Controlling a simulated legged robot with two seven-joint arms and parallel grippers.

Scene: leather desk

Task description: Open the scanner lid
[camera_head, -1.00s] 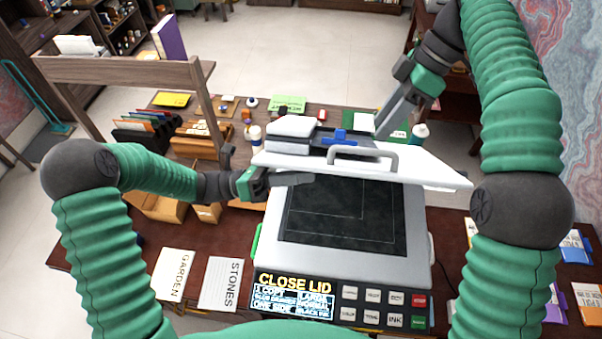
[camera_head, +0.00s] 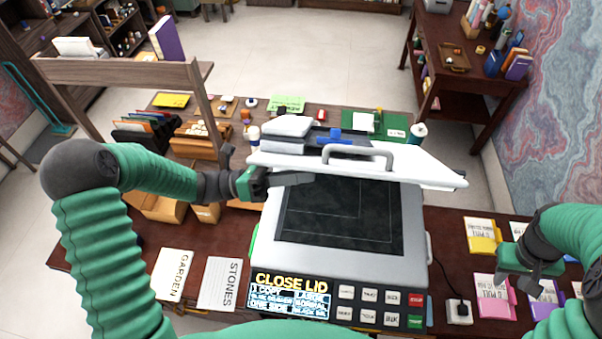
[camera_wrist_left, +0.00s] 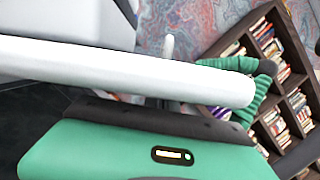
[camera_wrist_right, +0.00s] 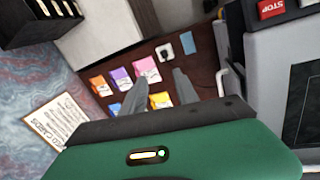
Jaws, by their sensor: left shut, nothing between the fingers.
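The scanner (camera_head: 410,235) stands mid-desk with its dark glass (camera_head: 345,210) uncovered. Its white lid (camera_head: 425,168) is raised and tilted at the back, with a grey handle (camera_head: 385,150) on it. The display (camera_head: 290,295) reads "CLOSE LID". My left gripper (camera_head: 300,178) is shut and empty under the lid's left front edge; I cannot tell if it touches. In the left wrist view the lid's white edge (camera_wrist_left: 130,72) crosses just in front of the gripper, hiding the fingertips. My right gripper (camera_head: 535,280) is right of the scanner, its fingers apart and empty in the right wrist view (camera_wrist_right: 155,92).
Colored packs (camera_head: 495,295) and a socket (camera_head: 459,312) lie right of the scanner. Two cards (camera_head: 220,283), "STONES" and "GARDEN", lie left. A wooden shelf frame (camera_head: 120,72) stands behind my left arm. White and grey blocks (camera_head: 285,135) sit on the lid.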

